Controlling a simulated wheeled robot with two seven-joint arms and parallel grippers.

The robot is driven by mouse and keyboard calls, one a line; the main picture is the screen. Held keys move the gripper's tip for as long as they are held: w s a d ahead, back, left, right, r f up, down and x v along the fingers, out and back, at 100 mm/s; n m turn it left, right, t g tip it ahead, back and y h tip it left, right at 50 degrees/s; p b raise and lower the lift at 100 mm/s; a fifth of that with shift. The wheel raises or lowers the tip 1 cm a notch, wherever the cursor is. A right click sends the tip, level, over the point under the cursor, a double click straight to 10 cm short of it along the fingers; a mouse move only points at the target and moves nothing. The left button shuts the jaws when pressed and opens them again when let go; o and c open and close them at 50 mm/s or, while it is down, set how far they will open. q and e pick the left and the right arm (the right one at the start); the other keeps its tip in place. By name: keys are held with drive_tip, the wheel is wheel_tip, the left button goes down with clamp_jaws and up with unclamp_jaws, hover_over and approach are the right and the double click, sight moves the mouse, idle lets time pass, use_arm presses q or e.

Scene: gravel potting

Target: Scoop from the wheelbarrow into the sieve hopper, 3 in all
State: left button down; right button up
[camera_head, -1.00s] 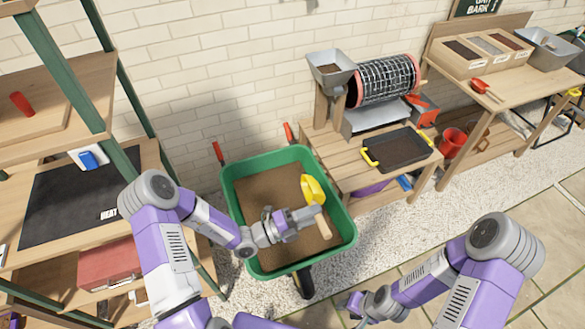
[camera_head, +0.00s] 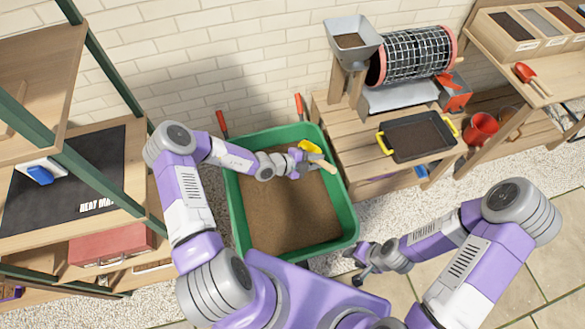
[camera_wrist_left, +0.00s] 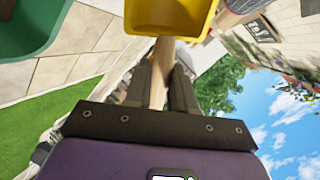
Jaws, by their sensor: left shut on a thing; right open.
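The green wheelbarrow (camera_head: 349,222) holds a wide bed of brown material and stands in front of my body. My left gripper (camera_head: 304,166) is shut on the wooden handle of the yellow scoop (camera_head: 311,147), near the wheelbarrow's far right corner. In the left wrist view the scoop (camera_wrist_left: 168,24) sits beyond the fingers, its handle between them; I cannot tell what it holds. The grey sieve hopper (camera_head: 350,27) stands up and right of the scoop, with some brown material inside. My right gripper (camera_head: 361,270) is open and empty, low beside the wheelbarrow's right side.
The mesh sieve drum (camera_head: 415,56) is beside the hopper on a wooden bench (camera_head: 345,137). A black tray with yellow handles (camera_head: 417,140) stands at the bench front. The wheelbarrow's red-gripped handles (camera_head: 299,107) rise at its far side. A shelf (camera_head: 50,250) stands left.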

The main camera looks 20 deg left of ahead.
use_arm(q)
drive_tip(key=shift+s+a+f+n+g+y+b, duration=0.25)
drive_tip(key=shift+a+f+n+g+y+b, duration=0.7)
drive_tip(key=shift+a+f+b, duration=2.5)
drive_tip(key=shift+s+a+f+n+g+y+b, duration=0.2)
drive_tip(key=shift+a+f+n+g+y+b, duration=0.9)
drive_tip(key=shift+f, duration=4.65)
drive_tip(key=shift+s+a+f+n+g+y+b, duration=0.25)
drive_tip(key=shift+a+f+n+g+y+b, duration=0.95)
drive_tip(key=shift+f+b, duration=2.5)
wheel_tip(320, 180, up, 11)
drive_tip(key=d+m+y+p, duration=0.1)
drive_tip(key=d+y+p, duration=0.1)
drive_tip(key=y+p, duration=0.2)
drive_tip(key=shift+w+d+f+p, duration=0.25)
drive_tip(key=shift+d+p, duration=0.1)
drive_tip(key=shift+p, duration=0.15)
